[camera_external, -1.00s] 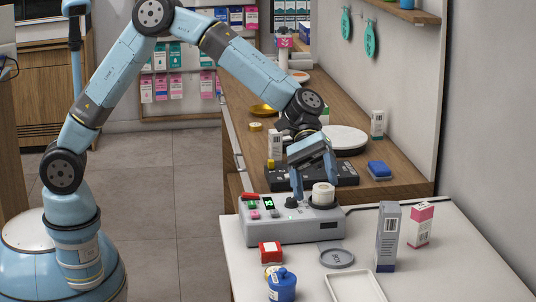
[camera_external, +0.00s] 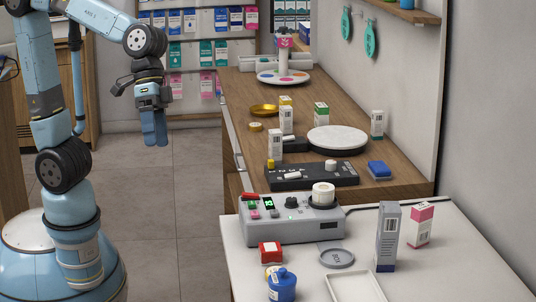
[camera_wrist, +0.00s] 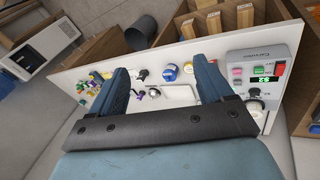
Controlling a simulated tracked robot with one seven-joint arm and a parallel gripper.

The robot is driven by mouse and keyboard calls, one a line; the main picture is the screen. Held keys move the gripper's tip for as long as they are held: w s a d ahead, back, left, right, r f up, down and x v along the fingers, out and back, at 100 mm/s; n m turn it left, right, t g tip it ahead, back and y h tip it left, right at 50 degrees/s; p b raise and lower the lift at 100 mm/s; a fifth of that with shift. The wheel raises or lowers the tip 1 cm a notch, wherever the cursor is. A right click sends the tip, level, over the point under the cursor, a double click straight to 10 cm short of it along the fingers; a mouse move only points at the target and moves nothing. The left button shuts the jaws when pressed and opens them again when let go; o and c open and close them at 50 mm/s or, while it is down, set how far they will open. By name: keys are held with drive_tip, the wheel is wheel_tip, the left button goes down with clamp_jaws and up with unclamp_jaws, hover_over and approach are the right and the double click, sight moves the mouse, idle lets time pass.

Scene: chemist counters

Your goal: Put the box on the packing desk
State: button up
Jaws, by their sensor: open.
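Several boxes show in the external view; which one the task means I cannot tell. A tall grey box (camera_external: 388,238) and a white-and-pink box (camera_external: 421,225) stand upright on the white desk (camera_external: 440,275). Small white boxes (camera_external: 276,143), (camera_external: 287,119), (camera_external: 377,124) and a white-and-green box (camera_external: 321,114) stand on the wooden counter (camera_external: 400,188). Which surface is the packing desk is not marked. My gripper (camera_external: 153,135) hangs fingers down over the floor, left of the counter. In the wrist view my gripper (camera_wrist: 162,82) is open with nothing between its fingers.
A grey device (camera_external: 290,222) with a green display and a white cylinder (camera_external: 323,193) stands at the desk's back. A red box (camera_external: 270,253), blue jar (camera_external: 282,284), grey dish (camera_external: 337,257) and white tray (camera_external: 355,287) lie nearer. A round white platform (camera_external: 337,139) stands on the counter.

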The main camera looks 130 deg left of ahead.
drive_tip(key=s+a+m+t+y, duration=0.1)
drive_tip(key=s+m, duration=0.5)
drive_tip(key=s, duration=1.3)
drive_tip(key=shift+f+t+y, duration=0.3)
drive_tip(key=shift+f+y, duration=0.15)
drive_tip(key=shift+y, duration=0.35)
